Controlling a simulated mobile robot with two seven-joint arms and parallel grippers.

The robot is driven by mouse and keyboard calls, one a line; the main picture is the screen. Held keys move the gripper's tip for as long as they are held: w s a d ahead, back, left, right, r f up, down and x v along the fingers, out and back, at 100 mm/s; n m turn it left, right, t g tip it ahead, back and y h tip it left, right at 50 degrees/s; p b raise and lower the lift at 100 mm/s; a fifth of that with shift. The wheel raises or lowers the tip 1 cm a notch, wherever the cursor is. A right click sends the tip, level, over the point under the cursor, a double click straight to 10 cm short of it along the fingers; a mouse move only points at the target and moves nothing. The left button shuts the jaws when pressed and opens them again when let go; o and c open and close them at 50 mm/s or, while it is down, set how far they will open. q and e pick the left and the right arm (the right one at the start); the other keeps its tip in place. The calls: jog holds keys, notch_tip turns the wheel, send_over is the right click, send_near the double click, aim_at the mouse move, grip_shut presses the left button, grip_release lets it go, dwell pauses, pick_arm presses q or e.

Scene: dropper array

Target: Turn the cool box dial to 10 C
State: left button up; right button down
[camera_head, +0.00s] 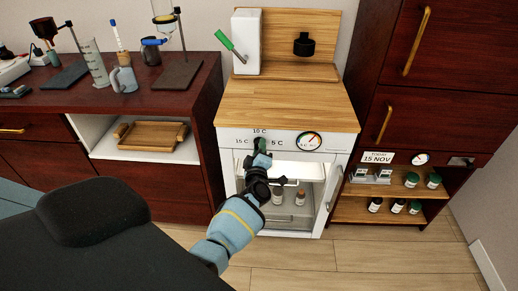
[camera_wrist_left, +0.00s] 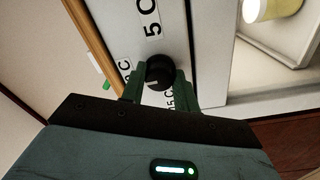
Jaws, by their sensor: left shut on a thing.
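The cool box (camera_head: 330,155) is white with a wooden top. Its front panel carries the labels 15 C (camera_head: 242,141), 10 C (camera_head: 259,131) and 5 C (camera_head: 277,142). My left gripper (camera_head: 262,147) is at the panel amid these labels, and it hides the dial in the head view. In the left wrist view the dial (camera_wrist_left: 160,70) is a black round knob between the two green fingers of my left gripper (camera_wrist_left: 160,82), which is shut on it. A pale mark shows on the knob's lower left; its exact setting is unclear. The fingers partly cover the 10 C and 15 C labels.
A round gauge (camera_head: 308,141) sits right of the dial. The lit compartment below holds small bottles (camera_head: 300,197), with its door (camera_head: 333,190) standing open on the right. A shelf unit with several bottles (camera_head: 411,179) is to the right, a dark red counter (camera_head: 135,97) to the left.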

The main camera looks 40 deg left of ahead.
pick_arm(q)
jog(key=shift+r, duration=0.1)
jog(key=o, duration=1)
jog(key=shift+c, duration=0.2)
jog(key=p+v, duration=0.1)
jog(key=v, duration=0.6)
jog(key=shift+s, duration=0.35)
pick_arm(e)
jog(key=shift+w+r, duration=0.45)
jog(key=shift+r, duration=0.35)
pick_arm(q)
jog(key=shift+d, duration=0.15)
pick_arm(e)
jog(key=shift+s, duration=0.2)
jog(key=shift+d, duration=0.1)
